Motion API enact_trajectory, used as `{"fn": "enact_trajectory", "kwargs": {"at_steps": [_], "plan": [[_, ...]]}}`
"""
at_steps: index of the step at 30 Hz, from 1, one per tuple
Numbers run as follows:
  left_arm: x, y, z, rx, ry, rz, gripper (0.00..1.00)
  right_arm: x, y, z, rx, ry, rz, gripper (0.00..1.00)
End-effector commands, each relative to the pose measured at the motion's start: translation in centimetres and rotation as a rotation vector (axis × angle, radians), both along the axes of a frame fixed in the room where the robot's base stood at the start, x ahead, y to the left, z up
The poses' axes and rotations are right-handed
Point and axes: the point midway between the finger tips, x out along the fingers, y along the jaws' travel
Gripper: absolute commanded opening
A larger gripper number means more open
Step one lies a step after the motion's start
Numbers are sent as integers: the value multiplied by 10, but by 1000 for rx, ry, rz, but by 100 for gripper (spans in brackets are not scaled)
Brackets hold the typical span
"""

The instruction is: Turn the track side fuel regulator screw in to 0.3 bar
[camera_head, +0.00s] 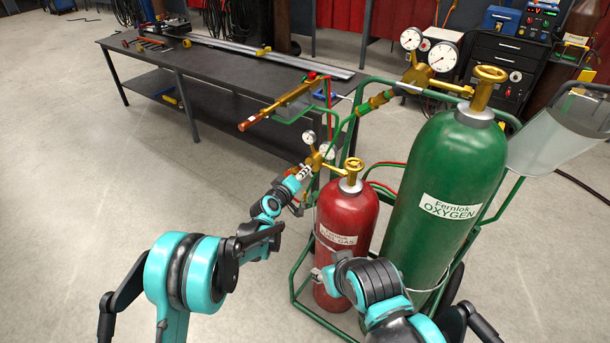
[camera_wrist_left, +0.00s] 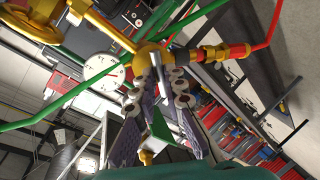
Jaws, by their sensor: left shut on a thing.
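The track side fuel regulator (camera_head: 315,160) is brass and sits on the valve of the red fuel gas cylinder (camera_head: 345,240), with two small white gauges (camera_head: 309,136). Their needles are too small to read in the head view. My left gripper (camera_head: 302,173) is at the regulator's near left side, shut on its adjusting screw, which the fingers mostly hide. In the left wrist view the fingers (camera_wrist_left: 158,90) close in just in front of the brass regulator body (camera_wrist_left: 150,56); a gauge (camera_wrist_left: 103,72) shows beside it. My right gripper (camera_head: 322,273) is low in front of the red cylinder, its fingers unclear.
A tall green oxygen cylinder (camera_head: 450,190) stands to the right on the same green cart, with its own brass regulator (camera_head: 420,75). A brass torch (camera_head: 280,105) and hoses are above left. A dark workbench (camera_head: 225,75) stands behind. Floor at left is clear.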

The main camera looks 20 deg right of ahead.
Motion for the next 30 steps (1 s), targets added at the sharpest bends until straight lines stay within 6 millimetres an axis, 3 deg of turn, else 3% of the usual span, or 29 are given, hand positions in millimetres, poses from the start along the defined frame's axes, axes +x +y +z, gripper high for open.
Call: {"fn": "enact_trajectory", "kwargs": {"at_steps": [9, 15, 29, 30], "plan": [[-2, -1, -3, 33, -35, -5, 0, 0, 0, -3, 0, 0, 0, 40], [-3, -1, -7, 180, -226, -4, 0, 0, 0, -21, 0, 0, 0, 40], [-3, -2, -5, 274, -345, -5, 0, 0, 0, -20, 0, 0, 0, 40], [-3, -2, -4, 282, -357, -3, 16, 0, 0, -20, 0, 0, 0, 40]]}}
